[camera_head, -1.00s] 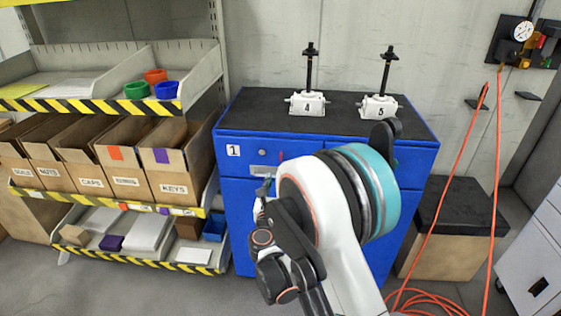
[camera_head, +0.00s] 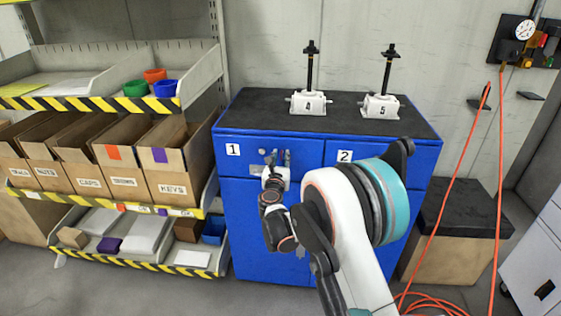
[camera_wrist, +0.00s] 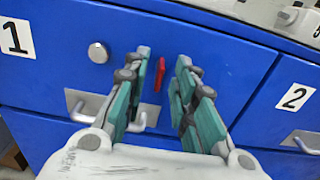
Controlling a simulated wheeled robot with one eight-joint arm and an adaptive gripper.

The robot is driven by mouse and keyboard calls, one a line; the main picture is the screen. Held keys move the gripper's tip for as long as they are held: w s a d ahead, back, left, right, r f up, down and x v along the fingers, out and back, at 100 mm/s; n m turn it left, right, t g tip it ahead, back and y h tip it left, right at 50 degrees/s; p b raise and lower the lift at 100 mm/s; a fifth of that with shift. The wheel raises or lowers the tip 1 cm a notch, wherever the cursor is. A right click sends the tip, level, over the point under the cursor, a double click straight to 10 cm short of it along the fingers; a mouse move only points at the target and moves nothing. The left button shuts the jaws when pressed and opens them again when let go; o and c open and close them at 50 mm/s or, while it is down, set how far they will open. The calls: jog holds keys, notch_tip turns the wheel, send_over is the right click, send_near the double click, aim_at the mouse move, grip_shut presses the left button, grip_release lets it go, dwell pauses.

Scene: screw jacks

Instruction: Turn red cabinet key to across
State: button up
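The red key (camera_wrist: 160,74) sticks out of the front of the blue cabinet's drawer marked 1, right of a round silver lock or knob (camera_wrist: 98,52). It looks nearly upright, slightly tilted, in the wrist view. My gripper (camera_wrist: 168,82) is open, its two green-padded fingers on either side of the key, with gaps visible. How far the fingertips are from the drawer face is hard to tell. In the head view my gripper (camera_head: 273,165) is at the front of drawer 1, and the key is hidden there.
A drawer handle (camera_wrist: 85,106) lies below the key, partly behind my fingers. The blue cabinet (camera_head: 240,215) carries two white screw jacks, marked 4 (camera_head: 308,102) and 5 (camera_head: 380,106). A shelf with cardboard bins (camera_head: 170,180) stands to the left. Orange hoses (camera_head: 460,170) hang at right.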

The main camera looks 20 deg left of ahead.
jog(key=shift+c, duration=0.6)
grip_shut()
jog(key=m+b, duration=0.1)
jog(key=m, duration=1.6)
jog(key=shift+d+f+m+b, duration=0.15)
jog(key=shift+m+b, duration=0.25)
